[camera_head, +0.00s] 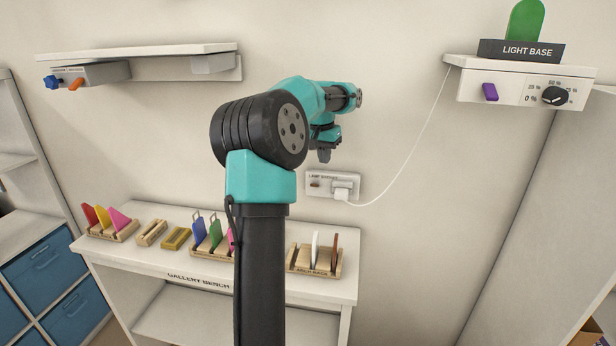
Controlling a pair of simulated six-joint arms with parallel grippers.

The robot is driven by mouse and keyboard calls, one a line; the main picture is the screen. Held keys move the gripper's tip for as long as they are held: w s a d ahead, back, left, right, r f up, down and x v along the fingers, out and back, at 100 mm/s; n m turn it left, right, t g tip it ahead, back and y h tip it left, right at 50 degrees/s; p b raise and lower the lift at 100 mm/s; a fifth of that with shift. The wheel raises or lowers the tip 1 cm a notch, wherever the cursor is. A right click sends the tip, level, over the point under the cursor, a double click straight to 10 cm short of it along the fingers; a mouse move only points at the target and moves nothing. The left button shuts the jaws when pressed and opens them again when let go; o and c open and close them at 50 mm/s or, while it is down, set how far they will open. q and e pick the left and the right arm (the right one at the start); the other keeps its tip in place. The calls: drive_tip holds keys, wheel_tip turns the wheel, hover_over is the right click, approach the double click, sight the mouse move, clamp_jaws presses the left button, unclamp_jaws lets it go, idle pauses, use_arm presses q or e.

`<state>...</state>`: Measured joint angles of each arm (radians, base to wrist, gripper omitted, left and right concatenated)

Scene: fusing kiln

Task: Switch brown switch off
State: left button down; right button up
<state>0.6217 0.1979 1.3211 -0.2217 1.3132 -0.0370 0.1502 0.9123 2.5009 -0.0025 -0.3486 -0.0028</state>
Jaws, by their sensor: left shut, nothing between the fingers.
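The brown switch (315,184) is a small brownish rocker on the left part of a white wall plate (333,176). A white plug (342,189) sits in the plate's right part, with a white cord running from it. My left gripper (324,157) is shut and empty. In the picture it appears just above the brown switch, apart from it; the distance to the wall is hard to judge. The switch is too small to tell which way it is tipped. My right gripper is not in view.
Below stands the gallery bench (320,285) with wooden racks of coloured panels; my arm hides part of it. At upper right, a light base (520,50) stands on a white box with a purple switch (490,92) and black dial (554,96). A wall shelf (150,52) hangs upper left.

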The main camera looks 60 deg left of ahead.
sight(314, 176)
use_arm(q)
drive_tip(key=n, duration=0.1)
drive_tip(key=s+a+r+n, duration=0.1)
drive_tip(key=s+a+r+n+g, duration=0.1)
drive_tip(key=shift+s+a+r+n, duration=0.1)
drive_tip(key=shift+a+r+n, duration=0.15)
drive_tip(key=shift+n, duration=0.05)
drive_tip(key=f, duration=1)
drive_tip(key=shift+w+a, duration=0.2)
drive_tip(key=shift+s, duration=0.1)
